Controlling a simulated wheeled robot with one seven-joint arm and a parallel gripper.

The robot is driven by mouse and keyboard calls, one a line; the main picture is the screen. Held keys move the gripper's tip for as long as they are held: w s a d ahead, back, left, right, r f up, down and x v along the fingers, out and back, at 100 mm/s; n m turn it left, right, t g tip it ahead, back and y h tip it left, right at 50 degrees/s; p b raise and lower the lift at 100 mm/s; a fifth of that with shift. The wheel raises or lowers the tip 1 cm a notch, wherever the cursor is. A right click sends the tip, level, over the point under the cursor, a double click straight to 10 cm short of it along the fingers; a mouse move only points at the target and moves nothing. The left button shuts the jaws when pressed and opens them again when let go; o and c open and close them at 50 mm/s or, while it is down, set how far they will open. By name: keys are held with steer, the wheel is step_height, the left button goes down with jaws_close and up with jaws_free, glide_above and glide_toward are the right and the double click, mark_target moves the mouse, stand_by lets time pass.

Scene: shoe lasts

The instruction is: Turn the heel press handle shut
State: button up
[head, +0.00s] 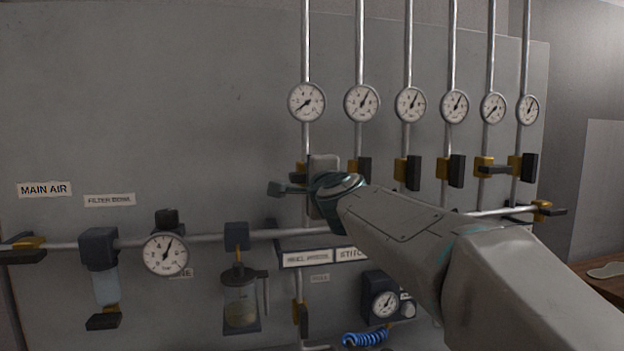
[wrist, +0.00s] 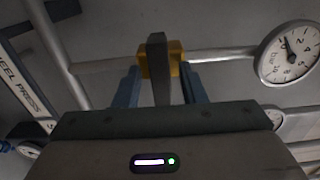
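The heel press valve has a yellow body (wrist: 146,62) and a dark lever handle (wrist: 159,78), on a pale pipe in the wrist view. My gripper (wrist: 162,80) is open, with a blue finger on each side of the handle. Gaps show between the fingers and the handle, so it is not clamped. In the head view my gripper (head: 287,188) is at the leftmost upright pipe and hides most of this valve. The HEEL PRESS label (head: 307,259) sits below it, and also shows at the left of the wrist view (wrist: 25,85). How far the handle is turned is hard to tell.
Several upright pipes with gauges (head: 410,105) and similar valves (head: 407,172) stand to the right. A horizontal main pipe (head: 205,240) crosses lower down, with a gauge (head: 166,254), a filter bowl (head: 105,287) and an oiler jar (head: 240,308). The upper left panel is bare.

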steer(key=shift+s, duration=0.1)
steer(key=v, duration=1.3)
steer(key=shift+s, duration=0.25)
steer(key=shift+d, duration=0.1)
steer(key=s+d+f+n+g+p, duration=0.1)
steer(key=s+d+f+n+g, duration=0.15)
steer(key=f, duration=0.45)
steer(key=s+d+f+n+g+h+p, duration=0.1)
steer(key=s+f+n+g, duration=0.2)
steer(key=f, duration=0.4)
steer(key=s+d+f+n+g+p, duration=0.1)
steer(key=s+d+f+n+g, duration=0.15)
steer(key=f+n, duration=0.35)
steer(key=s+d+f+n+g+h, duration=0.1)
steer(key=s+d+f+g+h, duration=0.1)
steer(key=s+f, duration=0.4)
steer(key=s+d+f+n+g+h+p, duration=0.1)
steer(key=s+d+f+n+g+h, duration=0.1)
steer(key=s+d+f+g, duration=0.2)
step_height(320, 180, down, 3)
steer(key=shift+s+d+r+g, duration=0.1)
steer(key=shift+s+d+g, duration=0.2)
steer(key=shift+s+d, duration=0.7)
steer(key=shift+w, duration=0.15)
steer(key=shift+c, duration=0.2)
